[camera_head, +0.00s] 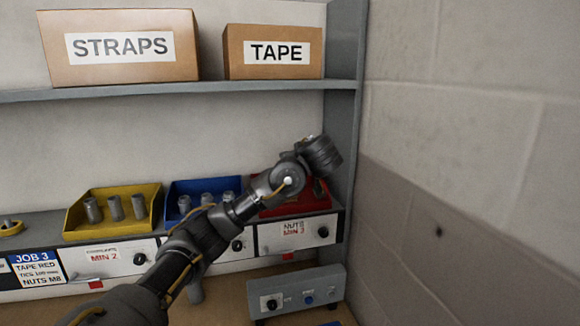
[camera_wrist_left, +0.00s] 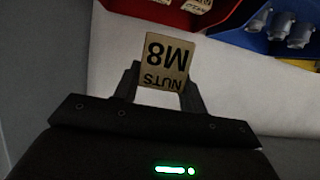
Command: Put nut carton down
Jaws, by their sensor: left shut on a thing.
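In the left wrist view my left gripper (camera_wrist_left: 160,90) is shut on a small tan nut carton (camera_wrist_left: 165,64), held between its two fingers. Its printed label NUTS M8 appears upside down. In the head view my left arm reaches up to the right, its end in front of the red bin (camera_head: 325,203) on the ledge. The carton and the fingertips are hidden there. The red bin (camera_wrist_left: 135,9) also shows at the top of the left wrist view, with pale labelled items inside. My right gripper is in neither view.
A blue bin (camera_head: 178,188) and a yellow bin (camera_head: 153,192) with grey fittings stand left of the red bin. Labelled drawers (camera_head: 297,233) run below. A shelf (camera_head: 200,91) with STRAPS and TAPE boxes is above. A grey block wall (camera_head: 460,150) closes the right side.

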